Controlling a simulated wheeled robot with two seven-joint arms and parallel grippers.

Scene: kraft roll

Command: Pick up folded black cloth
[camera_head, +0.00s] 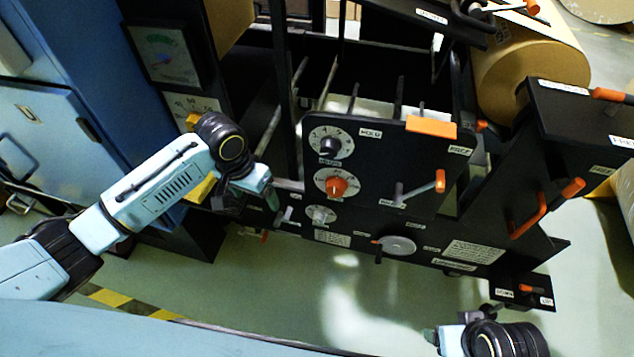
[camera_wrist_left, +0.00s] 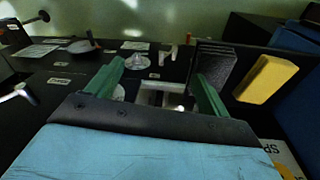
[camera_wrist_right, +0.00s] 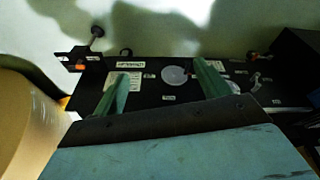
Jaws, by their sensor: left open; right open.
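The folded black cloth shows in the left wrist view as a dark layered block (camera_wrist_left: 213,62), beside a yellow block. My left gripper (camera_wrist_left: 157,75) is open with nothing between its fingers. Its right finger overlaps the cloth's lower left part in that view; I cannot tell whether they touch. In the head view my left gripper (camera_head: 268,193) is at the left end of the black machine panel, and the cloth cannot be told apart from the dark parts there. My right gripper (camera_wrist_right: 160,75) is open and empty, low at the right in the head view (camera_head: 436,336).
The black machine panel (camera_head: 385,165) carries dials, an orange knob (camera_head: 337,186) and orange-handled levers (camera_head: 545,208). A kraft roll (camera_head: 530,65) sits at upper right. The yellow block (camera_wrist_left: 266,78) is close right of the cloth. A blue cabinet (camera_head: 90,90) stands left. Green floor is open in front.

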